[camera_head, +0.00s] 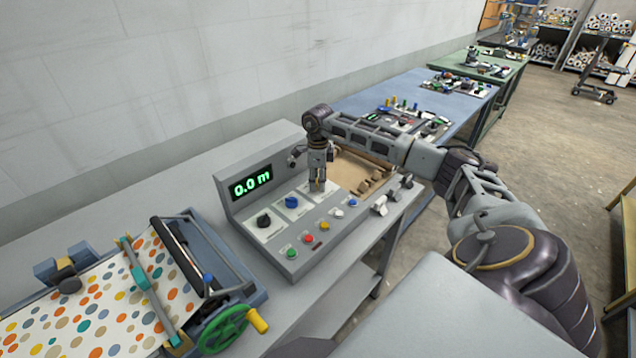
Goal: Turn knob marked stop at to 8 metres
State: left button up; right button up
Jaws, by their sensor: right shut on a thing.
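The grey control console (243,210) stands on the bench, with a green display (251,181) reading 0.0 m. Its sloped panel carries a row of knobs on white plates: a black knob (263,220), a blue knob (291,202), and a third one under my right gripper. My right gripper (317,188) points down and is shut on that third knob, which the fingers mostly hide. The labels are too small to read, so I cannot tell which knob is marked stop at. My left gripper is not in view.
A press with dotted sheet (95,311) and green handwheel (223,330) stands left. A brown tray (352,174) lies beyond the gripper. A blue table (455,108) stands farther back.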

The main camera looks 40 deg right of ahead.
jog(key=shift+n, duration=0.5)
jog(key=shift+r, duration=0.1)
jog(key=o, duration=1)
jog(key=shift+r, duration=5.95)
